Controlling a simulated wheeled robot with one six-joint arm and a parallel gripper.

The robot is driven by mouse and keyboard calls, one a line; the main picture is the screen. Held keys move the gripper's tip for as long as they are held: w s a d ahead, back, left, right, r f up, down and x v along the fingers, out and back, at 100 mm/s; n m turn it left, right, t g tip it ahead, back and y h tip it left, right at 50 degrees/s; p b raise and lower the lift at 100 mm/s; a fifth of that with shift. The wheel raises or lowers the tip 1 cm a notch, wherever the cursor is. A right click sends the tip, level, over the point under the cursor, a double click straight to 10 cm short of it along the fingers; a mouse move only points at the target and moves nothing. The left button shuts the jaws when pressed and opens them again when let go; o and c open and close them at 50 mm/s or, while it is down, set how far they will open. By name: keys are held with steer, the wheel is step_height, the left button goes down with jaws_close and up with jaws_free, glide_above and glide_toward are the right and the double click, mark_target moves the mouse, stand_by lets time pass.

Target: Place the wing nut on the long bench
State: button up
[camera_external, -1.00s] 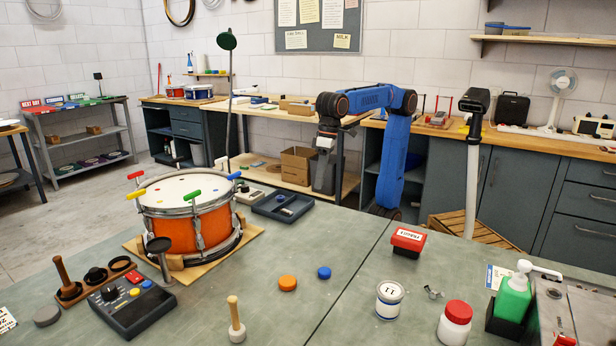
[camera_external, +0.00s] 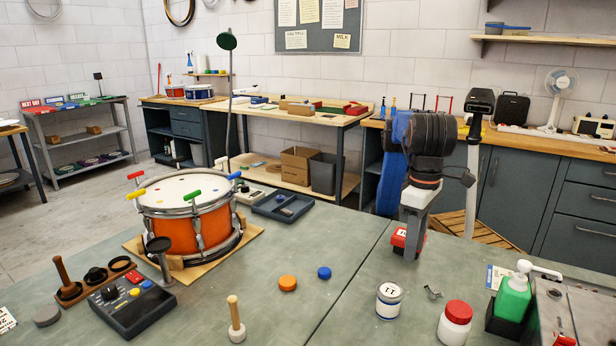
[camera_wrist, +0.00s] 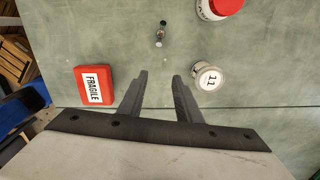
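A small grey metal piece that looks like the wing nut (camera_external: 433,293) lies on the green worktop (camera_external: 340,240), right of the white tin. It also shows in the wrist view (camera_wrist: 161,34), ahead of my fingers. My gripper (camera_external: 411,252) hangs over the worktop, in front of the red box and behind the wing nut in the external view. In the wrist view my gripper (camera_wrist: 159,82) is open, with bare worktop between its fingers. Wood-topped benches stand along the back wall, one in the middle (camera_external: 300,113) and one at the right (camera_external: 540,145); which is the long bench I cannot tell.
The red FRAGILE box (camera_wrist: 95,85) is left of my fingers, and the white tin (camera_wrist: 208,77) right. A red-lidded jar (camera_external: 455,322) and green pump bottle (camera_external: 513,298) stand near the wing nut. An orange drum (camera_external: 190,225) stands at the left. Bare worktop surrounds the wing nut.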

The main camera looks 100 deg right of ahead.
glide_above(435, 289)
steer(key=shift+w+d+f+m, duration=0.1)
steer(key=shift+f+m, duration=0.3)
steer(key=shift+f, duration=4)
jaws_close()
